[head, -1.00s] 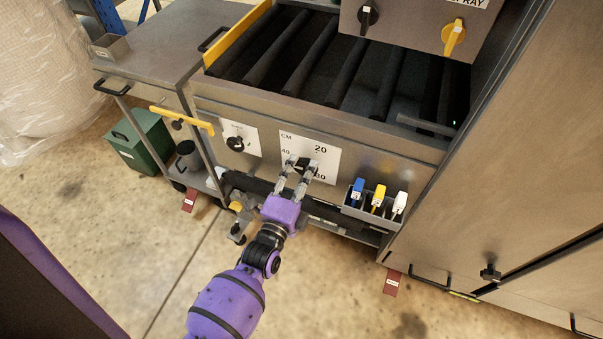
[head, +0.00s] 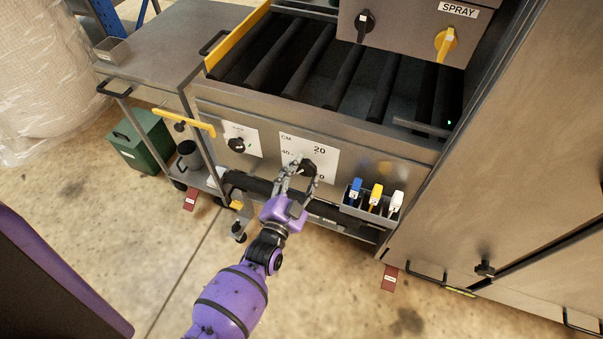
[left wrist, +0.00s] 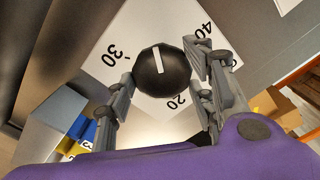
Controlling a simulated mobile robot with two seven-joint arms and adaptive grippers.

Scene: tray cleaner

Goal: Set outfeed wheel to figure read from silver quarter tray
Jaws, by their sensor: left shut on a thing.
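The outfeed wheel is a black round knob (head: 308,167) on a white plate (head: 330,158) marked CM, on the machine's front panel. My left gripper (head: 301,176) reaches up to it from below, a finger on each side. In the left wrist view the knob (left wrist: 162,78) sits between the fingers (left wrist: 160,85), which are shut on it. Its white line points between the 30 and the 40. I cannot make out a silver quarter tray. My right gripper is not in view.
A smaller black knob (head: 236,145) is on the left of the panel. A holder with blue, yellow and white tools (head: 376,196) is to the right. Rollers (head: 340,75) lie above. A metal cart (head: 165,60) and green bin (head: 140,140) stand at left.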

